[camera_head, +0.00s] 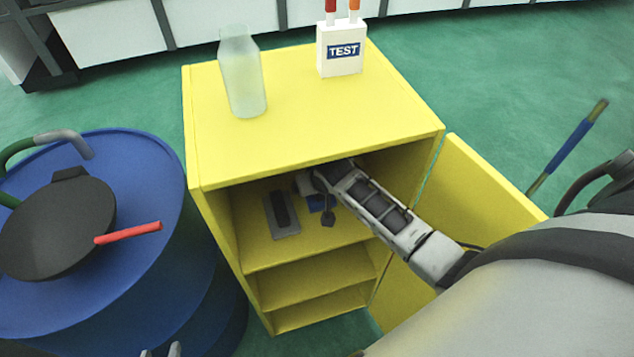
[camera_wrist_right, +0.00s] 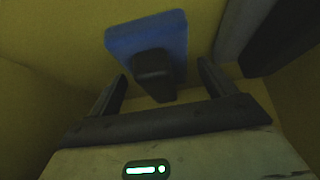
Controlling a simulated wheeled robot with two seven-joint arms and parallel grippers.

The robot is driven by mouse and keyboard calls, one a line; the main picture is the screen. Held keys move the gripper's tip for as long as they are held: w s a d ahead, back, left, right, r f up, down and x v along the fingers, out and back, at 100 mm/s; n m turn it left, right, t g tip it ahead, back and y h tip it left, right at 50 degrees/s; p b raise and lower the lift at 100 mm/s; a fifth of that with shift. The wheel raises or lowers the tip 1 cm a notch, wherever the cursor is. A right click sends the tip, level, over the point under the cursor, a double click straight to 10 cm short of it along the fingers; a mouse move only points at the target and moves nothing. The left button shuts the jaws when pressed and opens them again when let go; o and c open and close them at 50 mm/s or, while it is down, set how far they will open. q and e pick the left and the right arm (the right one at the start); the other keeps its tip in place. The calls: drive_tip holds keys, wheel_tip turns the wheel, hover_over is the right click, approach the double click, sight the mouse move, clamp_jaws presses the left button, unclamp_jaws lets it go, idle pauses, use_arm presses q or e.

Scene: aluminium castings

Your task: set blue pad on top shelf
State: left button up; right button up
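A blue pad (camera_wrist_right: 175,28) with a black handle (camera_wrist_right: 154,75) lies against a yellow cabinet surface in the right wrist view. In the head view the pad (camera_head: 318,203) shows partly on the top shelf (camera_head: 320,243) of the yellow cabinet, half hidden by my right arm. My right gripper (camera_wrist_right: 160,85) is inside the cabinet. Its fingers are apart on either side of the handle, with gaps visible. Only the fingertips of my left gripper (camera_head: 161,351) show at the bottom edge in the head view, slightly apart and empty, away from the cabinet.
A grey plate with a black handle (camera_head: 282,214) lies left of the pad on the same shelf. The cabinet door (camera_head: 470,195) stands open at right. A glass bottle (camera_head: 242,75) and a TEST box (camera_head: 341,50) stand on top. A blue drum (camera_head: 150,215) carries a black pan (camera_head: 55,230).

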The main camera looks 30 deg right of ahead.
drive_tip(key=shift+s+r, duration=0.2)
drive_tip(key=shift+r, duration=0.25)
drive_tip(key=p+v, duration=0.1)
drive_tip(key=v, duration=0.4)
drive_tip(key=shift+s+a+f, duration=0.1)
drive_tip(key=shift+s+f, duration=0.1)
drive_tip(key=s, duration=0.3)
drive_tip(key=s+a, duration=0.1)
drive_tip(key=s, duration=0.3)
drive_tip(key=s+a, duration=0.1)
drive_tip(key=s, duration=0.2)
drive_tip(key=shift+s+a+f+b, duration=0.15)
drive_tip(key=shift+s+a+b, duration=0.1)
drive_tip(key=shift+s+b, duration=0.05)
drive_tip(key=s+a+f+n+t+y, duration=0.2)
drive_tip(key=s+a+n+t+y, duration=0.1)
drive_tip(key=a, duration=0.6)
drive_tip(key=s+n+y, duration=0.1)
drive_tip(key=s+n, duration=0.1)
drive_tip(key=shift+s+t, duration=0.3)
drive_tip(key=shift+t, duration=0.1)
drive_tip(key=shift+c, duration=0.3)
